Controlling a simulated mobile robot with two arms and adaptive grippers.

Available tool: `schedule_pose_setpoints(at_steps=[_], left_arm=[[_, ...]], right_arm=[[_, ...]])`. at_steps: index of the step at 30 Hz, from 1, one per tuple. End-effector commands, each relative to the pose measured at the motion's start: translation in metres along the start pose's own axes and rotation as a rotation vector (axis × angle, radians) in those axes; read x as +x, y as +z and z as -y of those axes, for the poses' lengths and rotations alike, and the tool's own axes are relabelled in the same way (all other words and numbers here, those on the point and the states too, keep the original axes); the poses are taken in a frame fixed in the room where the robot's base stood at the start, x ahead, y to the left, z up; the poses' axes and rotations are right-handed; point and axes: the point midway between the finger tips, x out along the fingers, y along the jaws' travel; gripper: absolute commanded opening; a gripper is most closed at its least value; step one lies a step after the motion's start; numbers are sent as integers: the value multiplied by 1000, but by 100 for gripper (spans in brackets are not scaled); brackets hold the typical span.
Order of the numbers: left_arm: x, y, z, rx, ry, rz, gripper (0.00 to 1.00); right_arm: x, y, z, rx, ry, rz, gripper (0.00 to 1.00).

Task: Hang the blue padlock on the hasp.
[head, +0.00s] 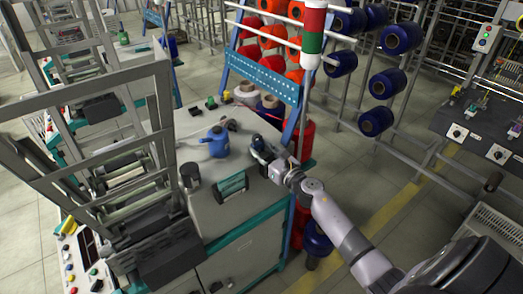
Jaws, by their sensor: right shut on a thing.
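My right gripper (262,148) reaches in from the lower right, over the grey top of the cabinet (240,215). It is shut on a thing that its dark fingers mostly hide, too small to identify. I cannot make out the blue padlock for certain. A blue can with a spout (215,141) stands on the top just left of the gripper, apart from it. The hasp cannot be told clearly; small coloured fittings (470,107) show on the dark panel (440,120) at the right. My left gripper is not in view.
A dark cup (190,176) and a green-framed block (231,186) stand on the cabinet top. A blue frame (262,82) with orange spools (273,63) rises behind, blue spools (388,83) to its right.

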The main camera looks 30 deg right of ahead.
Motion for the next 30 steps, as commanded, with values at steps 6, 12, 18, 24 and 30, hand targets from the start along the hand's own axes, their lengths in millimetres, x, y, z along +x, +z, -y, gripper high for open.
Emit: schedule_pose_setpoints(at_steps=[6, 12, 18, 24, 30], left_arm=[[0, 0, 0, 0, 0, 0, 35], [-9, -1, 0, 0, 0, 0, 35], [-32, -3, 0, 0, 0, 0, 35], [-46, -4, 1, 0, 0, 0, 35], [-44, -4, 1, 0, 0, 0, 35]], right_arm=[[0, 0, 0, 0, 0, 0, 0], [0, 10, 0, -1, 0, 1, 0], [0, 36, 0, 0, 0, 1, 0], [0, 52, 0, -1, 1, 0, 0], [0, 50, 0, 0, 0, 0, 0]])
